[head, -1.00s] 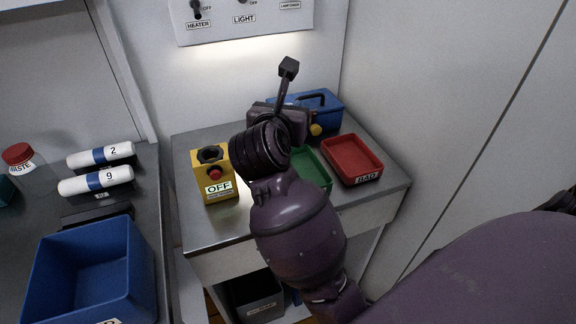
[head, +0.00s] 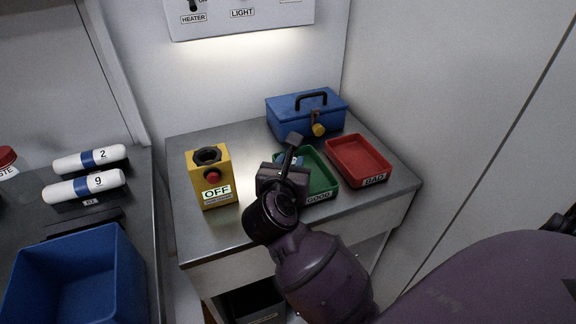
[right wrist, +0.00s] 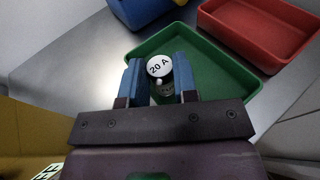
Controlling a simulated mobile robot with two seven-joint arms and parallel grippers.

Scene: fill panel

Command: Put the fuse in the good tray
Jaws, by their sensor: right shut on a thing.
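The green tray labelled GOOD (head: 322,184) sits on the metal table, left of the red tray labelled BAD (head: 361,161). My right gripper (head: 291,162) is over the left part of the green tray. In the right wrist view my right gripper (right wrist: 161,82) has its blue fingers on either side of the fuse (right wrist: 159,67), a small cylinder with a white end marked 20 A. The fuse is held between the fingers with the green tray (right wrist: 225,75) behind it. I cannot tell whether it touches the tray floor. My left gripper is not in view.
A yellow box with a red button and an OFF label (head: 211,177) stands left of my right gripper. A blue toolbox (head: 306,113) is behind the trays. A blue bin (head: 78,278) and white cylinders numbered 2 and 9 are on the left counter.

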